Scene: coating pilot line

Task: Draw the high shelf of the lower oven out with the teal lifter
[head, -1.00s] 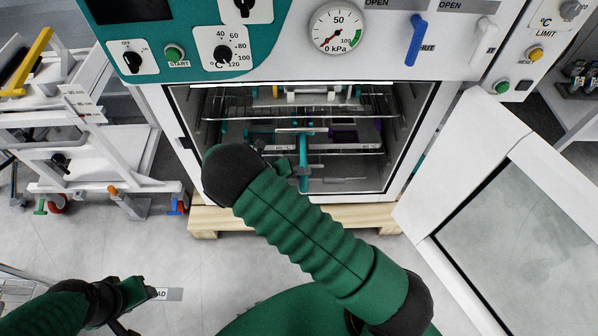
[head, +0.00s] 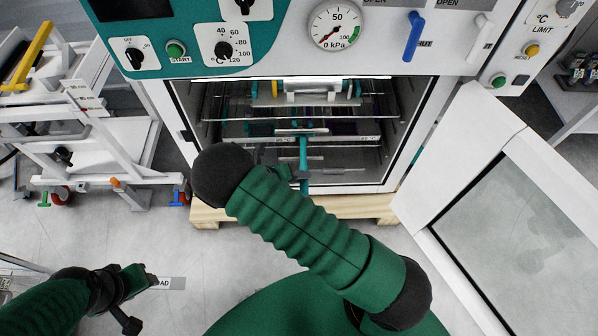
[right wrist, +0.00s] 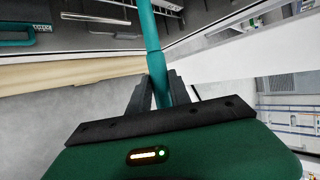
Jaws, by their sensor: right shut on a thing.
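The teal lifter (head: 303,155) stands out from the open lower oven (head: 390,186), its handle pointing toward me. It also shows in the right wrist view (right wrist: 149,28). My right gripper (head: 290,174) is shut on its handle; in the right wrist view the dark fingers (right wrist: 160,88) flank it. The lifter's head is at a shelf front with pale labels (head: 368,139); its exact contact is unclear. Teal and purple items behind that front are dim. Which level this shelf is on is hard to tell. My left gripper (head: 146,279) is low at the left, away from the oven; its opening is unclear.
The oven door (head: 455,180) stands open on the right. A control panel with a gauge (head: 336,25) and a blue lever (head: 412,36) is above. A wooden pallet (head: 212,214) is below the oven. A white frame cart (head: 115,150) stands left. Floor in front is clear.

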